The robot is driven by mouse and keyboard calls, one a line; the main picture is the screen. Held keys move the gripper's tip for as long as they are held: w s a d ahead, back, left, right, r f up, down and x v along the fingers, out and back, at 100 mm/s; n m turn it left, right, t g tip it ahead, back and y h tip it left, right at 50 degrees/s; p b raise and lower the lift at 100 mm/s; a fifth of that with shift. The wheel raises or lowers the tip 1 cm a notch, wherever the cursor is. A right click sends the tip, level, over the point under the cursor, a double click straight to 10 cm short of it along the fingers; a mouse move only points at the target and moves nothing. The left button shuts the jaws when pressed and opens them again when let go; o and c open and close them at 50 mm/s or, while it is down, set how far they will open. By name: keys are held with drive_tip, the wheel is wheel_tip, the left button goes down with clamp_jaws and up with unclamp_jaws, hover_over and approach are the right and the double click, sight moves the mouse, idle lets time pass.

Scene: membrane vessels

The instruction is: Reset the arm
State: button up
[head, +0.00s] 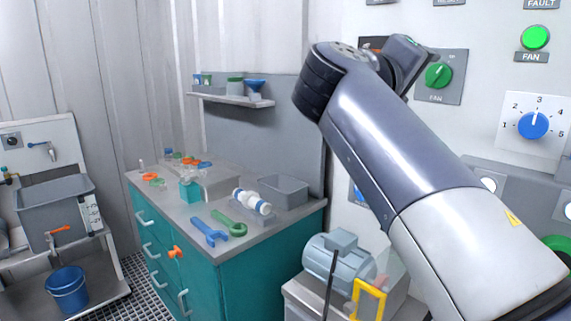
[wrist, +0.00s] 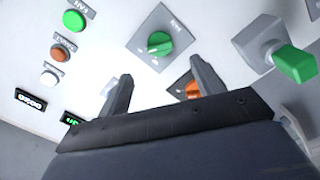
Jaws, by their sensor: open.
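My gripper (wrist: 160,85) is open in the wrist view, with its two dark fingers spread wide and nothing between them. It faces a pale control panel. A green rotary knob (wrist: 158,43) on a grey plate shows just beyond the gap between the fingers. In the head view my arm reaches up from the lower right, and its end is near the green FAN knob (head: 438,75). The fingers are mostly hidden behind the arm there. I cannot tell whether they touch the panel.
An orange knob (wrist: 193,90) is partly hidden behind the right finger. A green-handled grey fitting (wrist: 290,60) sticks out at right. A blue dial (head: 533,126) is on the panel. A teal cabinet (head: 240,275) with tools on top stands at left, and a motor (head: 335,262) sits below my arm.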

drive_tip(key=p+x, duration=0.1)
drive_tip(key=x, duration=0.9)
drive_tip(key=shift+w+d+r, duration=0.1)
drive_tip(key=shift+d, duration=0.15)
drive_tip(key=n+p, duration=0.2)
drive_tip(key=shift+a+r+p, duration=0.2)
drive_tip(key=shift+r+p, duration=0.05)
drive_tip(key=shift+p, duration=0.05)
drive_tip(key=n+p, duration=0.3)
drive_tip(key=shift+n, duration=0.4)
drive_tip(key=n+p, duration=0.6)
drive_tip(key=p, duration=0.2)
drive_tip(key=b, duration=0.2)
approach(435, 73)
drive_tip(key=shift+f+x, duration=0.25)
drive_tip(key=shift+x, duration=0.9)
